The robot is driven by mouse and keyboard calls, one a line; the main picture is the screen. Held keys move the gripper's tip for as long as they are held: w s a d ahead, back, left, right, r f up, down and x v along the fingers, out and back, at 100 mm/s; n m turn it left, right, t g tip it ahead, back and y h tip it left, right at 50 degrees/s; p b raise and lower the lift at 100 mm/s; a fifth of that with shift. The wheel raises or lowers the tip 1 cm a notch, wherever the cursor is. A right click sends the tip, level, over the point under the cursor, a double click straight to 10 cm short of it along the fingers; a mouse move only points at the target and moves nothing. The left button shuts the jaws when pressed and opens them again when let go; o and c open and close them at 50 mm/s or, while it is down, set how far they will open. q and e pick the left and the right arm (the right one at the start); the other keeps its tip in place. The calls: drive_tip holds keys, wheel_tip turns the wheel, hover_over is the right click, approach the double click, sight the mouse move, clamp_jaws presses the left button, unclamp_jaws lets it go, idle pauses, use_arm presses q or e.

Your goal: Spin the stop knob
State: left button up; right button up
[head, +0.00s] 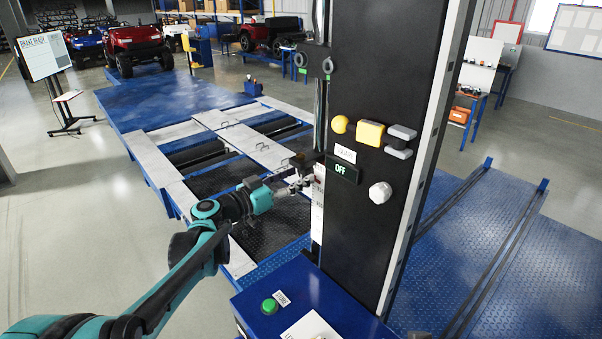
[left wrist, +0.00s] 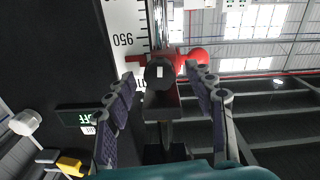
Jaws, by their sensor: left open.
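A red round knob (left wrist: 196,57) and a black block (left wrist: 159,74) with a red pointer (left wrist: 138,59) sit by a white scale (left wrist: 122,22), at about the 950 mark, in the left wrist view. No label shows which part is the stop knob. My left gripper (left wrist: 160,80) is open. Its two fingers stand either side of the black block in that picture; I cannot tell whether they touch it. In the head view my left gripper (head: 303,182) is at the left edge of the black column (head: 395,50), hiding most of the stop assembly. My right gripper is not in view.
The column's front carries a lit OFF display (head: 342,169), a white knob (head: 380,192), a yellow knob (head: 340,124), a yellow block (head: 370,134) and a grey block (head: 400,141). A blue box (head: 320,293) with a green button (head: 269,306) stands at its foot.

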use_arm(q)
drive_tip(key=shift+w+d, duration=0.45)
drive_tip(key=shift+s+a+r, duration=0.1)
drive_tip(key=shift+s, duration=0.05)
drive_tip(key=c, duration=1.2)
drive_tip(key=shift+o, duration=0.2)
drive_tip(key=shift+n+b, duration=0.5)
drive_tip(key=shift+n, duration=0.9)
